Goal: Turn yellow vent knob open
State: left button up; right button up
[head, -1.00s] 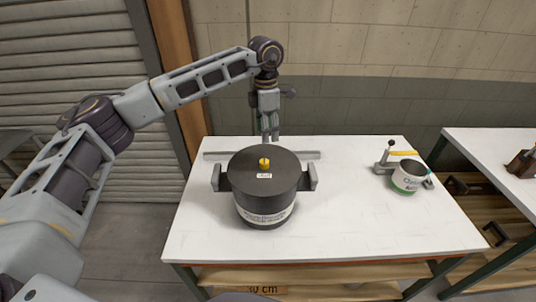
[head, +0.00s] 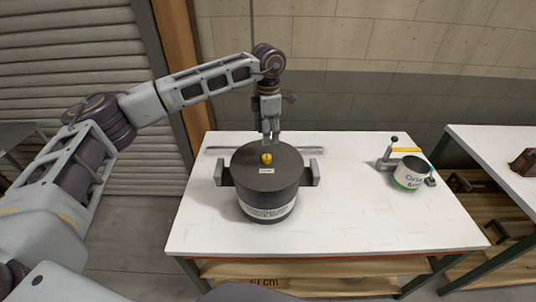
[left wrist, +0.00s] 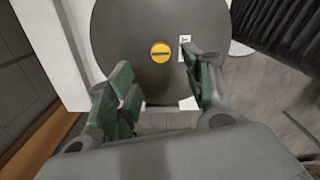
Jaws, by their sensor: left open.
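The yellow vent knob (head: 267,157) stands on the flat top of a dark grey pot (head: 262,192). In the left wrist view the knob (left wrist: 160,52) is a yellow disc with a dark slot across it. It lies beyond the fingertips, roughly midway between them. My left gripper (head: 271,139) points down just behind and above the knob. Its green-padded fingers are spread with nothing between them in the left wrist view (left wrist: 160,90). The knob does not appear to be touched. My right gripper is not in view.
The pot sits between side brackets (head: 313,173) on a white table (head: 340,220). A small white and green can (head: 410,173) and a lever with a yellow bar (head: 393,152) stand at the right. The table's front right is clear. Another table (head: 500,150) stands farther right.

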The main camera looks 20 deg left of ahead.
aim_at(268, 156)
pick_arm(q)
jog(key=shift+f+p, duration=1.1)
jog(key=shift+f, duration=4.05)
jog(key=shift+c, duration=0.4)
jog(key=c, duration=0.9)
